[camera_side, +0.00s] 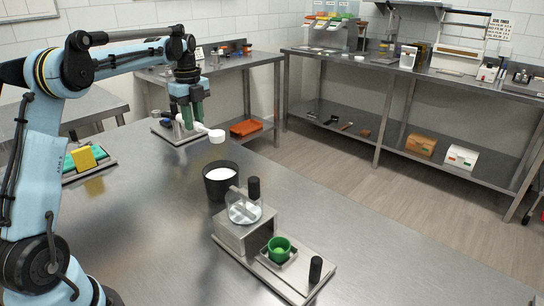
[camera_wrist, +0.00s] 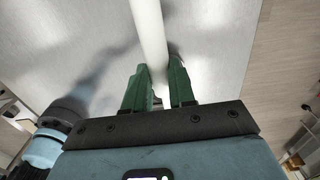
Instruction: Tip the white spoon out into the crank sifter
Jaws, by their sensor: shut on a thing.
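My gripper (camera_side: 188,120), with green fingers, is shut on the handle of the white spoon (camera_side: 216,136). The handle also shows in the wrist view as a white bar (camera_wrist: 148,30) running up from between my fingers (camera_wrist: 159,78). The spoon's round bowl points right in the side view, held above the bench; what it holds cannot be told. The crank sifter appears to be the steel box with a clear round hopper and black knob (camera_side: 243,211), nearer the camera and lower than the spoon. The spoon is apart from it.
A black tub of white powder (camera_side: 208,186) stands between the spoon and the sifter. A green cup (camera_side: 279,247) sits on the steel plate in front of the sifter, by a black upright handle (camera_side: 315,269). A yellow block (camera_side: 83,159) lies left. The bench's front middle is clear.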

